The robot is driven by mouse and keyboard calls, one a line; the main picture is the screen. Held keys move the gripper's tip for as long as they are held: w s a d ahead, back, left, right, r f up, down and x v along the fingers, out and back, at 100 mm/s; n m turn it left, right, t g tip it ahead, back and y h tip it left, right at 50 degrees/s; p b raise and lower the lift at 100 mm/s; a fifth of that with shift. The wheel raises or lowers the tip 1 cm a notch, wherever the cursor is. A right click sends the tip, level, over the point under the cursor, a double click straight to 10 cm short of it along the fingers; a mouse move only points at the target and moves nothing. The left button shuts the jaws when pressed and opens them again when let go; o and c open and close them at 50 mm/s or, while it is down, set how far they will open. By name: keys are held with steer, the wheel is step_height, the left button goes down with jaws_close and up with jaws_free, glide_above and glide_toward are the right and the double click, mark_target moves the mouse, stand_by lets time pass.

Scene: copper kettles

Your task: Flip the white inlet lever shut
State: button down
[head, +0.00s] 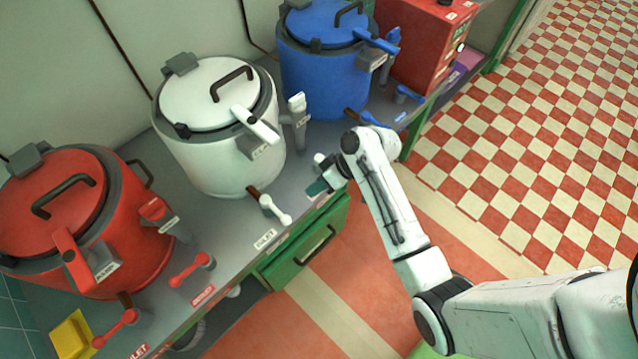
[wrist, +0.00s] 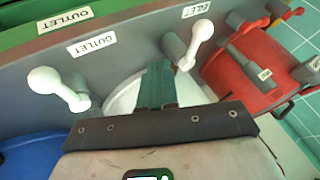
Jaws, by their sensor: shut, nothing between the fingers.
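The white kettle (head: 195,150) stands on the grey counter, lid down. The white inlet lever (head: 273,207) sits low at its front, above a white INLET label (head: 265,239). In the wrist view this lever (wrist: 196,42) has a round knob and slants toward its label (wrist: 196,8). A second white lever (wrist: 58,88) is beside the OUTLET label (wrist: 91,42). My gripper (head: 318,187) is at the counter's front edge, right of the inlet lever and apart from it. Its teal fingers (wrist: 157,82) are shut and empty, between the two levers in the wrist view.
A red kettle (head: 75,205) with red levers stands left, and a blue kettle (head: 320,75) stands behind right. A green drawer front (head: 300,250) is under the counter. An upright white handle (head: 297,105) rises beside the white kettle. Checkered floor (head: 540,140) is open at right.

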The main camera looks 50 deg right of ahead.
mark_target(275, 210)
steer(key=x, duration=0.5)
steer(key=shift+a+f, duration=0.15)
steer(key=shift+f, duration=0.05)
steer(key=shift+w+a+r+p, duration=0.15)
steer(key=shift+a+p, duration=0.1)
steer(key=shift+a, duration=0.75)
steer(key=shift+a+r+p, duration=0.15)
steer(key=shift+a+p, duration=0.05)
steer(key=shift+a, duration=0.8)
steer(key=shift+a+m+p, duration=0.25)
steer(key=shift+m+p, duration=0.05)
steer(key=shift+m, duration=0.1)
